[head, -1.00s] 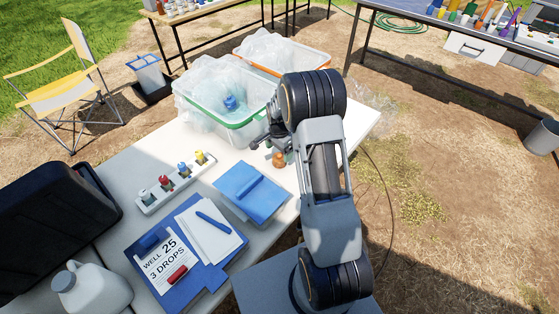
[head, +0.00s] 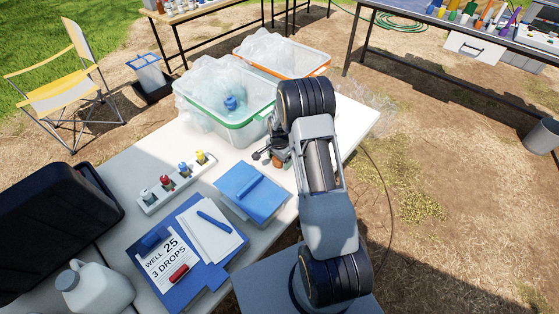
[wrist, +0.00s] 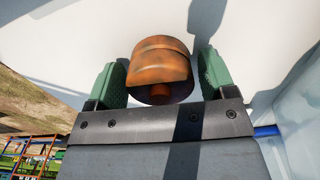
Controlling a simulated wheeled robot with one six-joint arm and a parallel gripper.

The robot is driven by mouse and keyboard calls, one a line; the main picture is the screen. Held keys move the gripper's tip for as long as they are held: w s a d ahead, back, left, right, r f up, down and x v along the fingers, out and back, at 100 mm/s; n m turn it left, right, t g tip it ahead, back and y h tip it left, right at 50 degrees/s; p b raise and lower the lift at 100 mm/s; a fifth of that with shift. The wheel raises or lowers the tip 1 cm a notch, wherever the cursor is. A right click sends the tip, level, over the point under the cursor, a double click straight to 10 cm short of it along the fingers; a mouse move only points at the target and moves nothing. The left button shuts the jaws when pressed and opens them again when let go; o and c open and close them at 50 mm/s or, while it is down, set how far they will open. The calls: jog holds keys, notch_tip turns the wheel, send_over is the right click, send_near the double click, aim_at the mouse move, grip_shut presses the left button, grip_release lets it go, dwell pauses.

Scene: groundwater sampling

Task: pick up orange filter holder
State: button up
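The orange filter holder (wrist: 162,62) is rounded, with a narrower stub at its near end. In the wrist view it sits between my gripper's (wrist: 162,82) two green finger pads, with only thin gaps beside it. My gripper appears open around it, not clamped. In the head view my gripper (head: 270,154) is low over the white table, past the blue pad and beside the clear bin. There the holder is mostly hidden by the fingers and wrist.
A clear bin with a green rim (head: 243,124) holds plastic bags just behind my gripper. The table's right edge is close.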

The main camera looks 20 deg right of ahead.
jog(key=c, duration=0.7)
jog(key=shift+r, duration=0.1)
jog(key=shift+c, duration=0.2)
